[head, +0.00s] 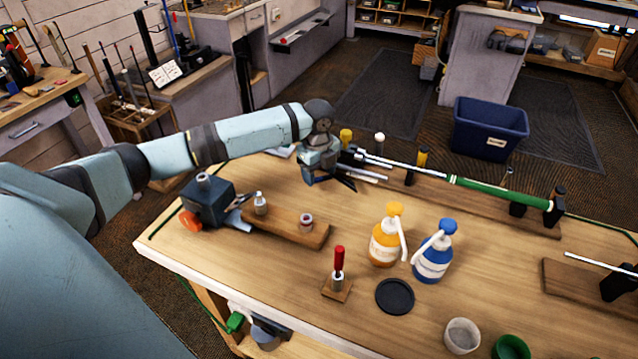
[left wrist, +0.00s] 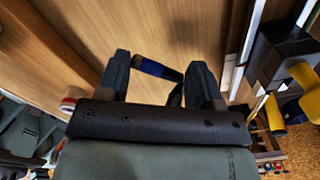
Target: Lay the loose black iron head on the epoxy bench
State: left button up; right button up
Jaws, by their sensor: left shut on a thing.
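My left gripper (head: 330,178) is low over the far side of the wooden bench (head: 300,178), at the left end of the row of shaft rests. In the left wrist view its two dark fingers (left wrist: 160,78) stand apart with a dark piece with a blue band (left wrist: 158,69) between them. This looks like the black iron head, gripped by its neck; most of it is hidden by the fingers and palm. I cannot tell whether it touches the bench top. My right gripper is not in view.
A green-gripped club (head: 480,187) lies across rests right of the gripper. An orange bottle (head: 385,243) and a blue bottle (head: 433,258) stand mid-bench. A vise (head: 207,203), a wooden board (head: 290,228) and a red-handled tool (head: 339,262) are nearer. A black disc (head: 395,297) lies in front.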

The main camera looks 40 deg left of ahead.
aim_at(319, 192)
pick_arm(q)
notch_tip(319, 192, down, 4)
jog(key=shift+f, duration=0.2)
jog(key=o, duration=1.2)
jog(key=shift+f, duration=0.1)
jog(key=r, duration=1.2)
jog(key=shift+s+r, duration=0.15)
jog(key=shift+s, duration=0.05)
